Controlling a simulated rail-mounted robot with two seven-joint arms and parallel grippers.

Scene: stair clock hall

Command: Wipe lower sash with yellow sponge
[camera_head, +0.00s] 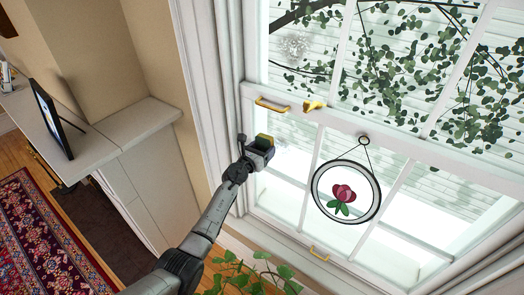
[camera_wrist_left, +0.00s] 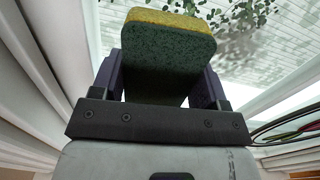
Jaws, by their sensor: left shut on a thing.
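My left gripper (camera_head: 262,146) is shut on the yellow sponge (camera_head: 265,138), in front of the left part of the lower sash (camera_head: 312,165). In the left wrist view, the sponge (camera_wrist_left: 168,38) sits between the two fingers of the gripper (camera_wrist_left: 162,75). It has a yellow layer and a dark green layer. I cannot tell whether the sponge touches the glass. The lower sash is white-framed with several panes, and the gripper hides a small part of its left side. My right gripper is not in view.
A round flower ornament (camera_head: 346,191) hangs in front of the lower sash, right of my gripper. A brass latch (camera_head: 314,105) and handles (camera_head: 272,104) are on the sash frame. A plant (camera_head: 250,277) stands below. A picture frame (camera_head: 52,118) stands on the left ledge.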

